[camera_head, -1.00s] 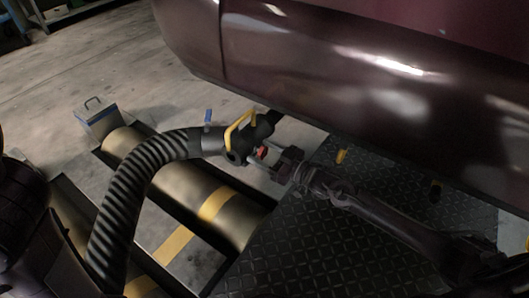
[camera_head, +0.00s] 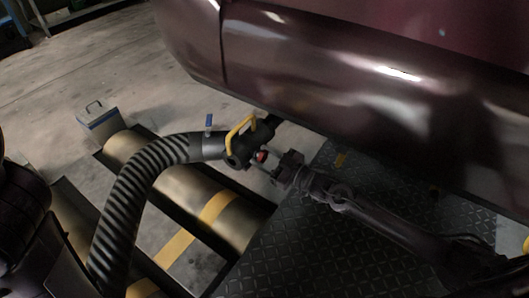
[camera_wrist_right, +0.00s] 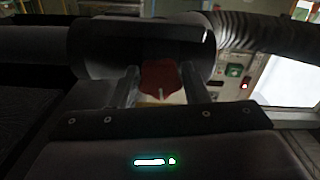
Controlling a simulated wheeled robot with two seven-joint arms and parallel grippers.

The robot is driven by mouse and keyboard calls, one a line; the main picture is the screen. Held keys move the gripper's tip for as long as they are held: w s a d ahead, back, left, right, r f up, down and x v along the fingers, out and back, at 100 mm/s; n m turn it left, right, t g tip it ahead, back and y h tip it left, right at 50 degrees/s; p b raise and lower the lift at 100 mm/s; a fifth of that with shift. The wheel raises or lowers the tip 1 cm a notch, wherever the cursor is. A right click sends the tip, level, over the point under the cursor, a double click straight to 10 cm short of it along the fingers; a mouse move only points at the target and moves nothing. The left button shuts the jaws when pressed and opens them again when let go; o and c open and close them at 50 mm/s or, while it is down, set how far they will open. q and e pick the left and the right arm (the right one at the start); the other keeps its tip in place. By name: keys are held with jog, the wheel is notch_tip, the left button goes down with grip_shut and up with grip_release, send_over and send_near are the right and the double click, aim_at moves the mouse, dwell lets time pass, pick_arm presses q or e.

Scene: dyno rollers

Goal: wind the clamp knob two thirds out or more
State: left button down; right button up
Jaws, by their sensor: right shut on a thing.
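The red clamp knob (camera_head: 261,156) sits on the side of the dark hose nozzle (camera_head: 238,152), which has a yellow handle (camera_head: 233,131). My right gripper (camera_head: 258,161) reaches in from the right and is shut on the knob. In the right wrist view the red knob (camera_wrist_right: 160,79) lies between the two fingers (camera_wrist_right: 159,88), below the dark nozzle cylinder (camera_wrist_right: 140,45). How far out the knob is wound cannot be told. My left gripper is not in view; a dark part of my own body shows at the left edge.
A ribbed black hose (camera_head: 125,195) curves from the nozzle to the lower left. A dark red car body (camera_head: 330,70) hangs close above. Rollers with yellow bands (camera_head: 216,209) lie below, beside a tread plate (camera_head: 300,240). A grey box (camera_head: 98,124) stands at the left.

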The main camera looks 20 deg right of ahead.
jog(key=n+p, duration=0.2)
jog(key=n, duration=0.2)
jog(key=shift+r+n, duration=0.1)
jog(key=shift+n, duration=0.2)
jog(key=n+p, duration=0.1)
jog(key=n, duration=0.4)
jog(key=shift+p, duration=0.3)
jog(key=shift+n, duration=1.1)
jog(key=n, duration=0.2)
jog(key=shift+n+p, duration=0.4)
jog(key=shift+o, duration=0.2)
jog(key=shift+w+r+n, duration=0.1)
jog(key=shift+r+n, duration=0.05)
jog(key=shift+n, duration=1.35)
jog(key=o, duration=0.8)
jog(key=shift+o, duration=0.7)
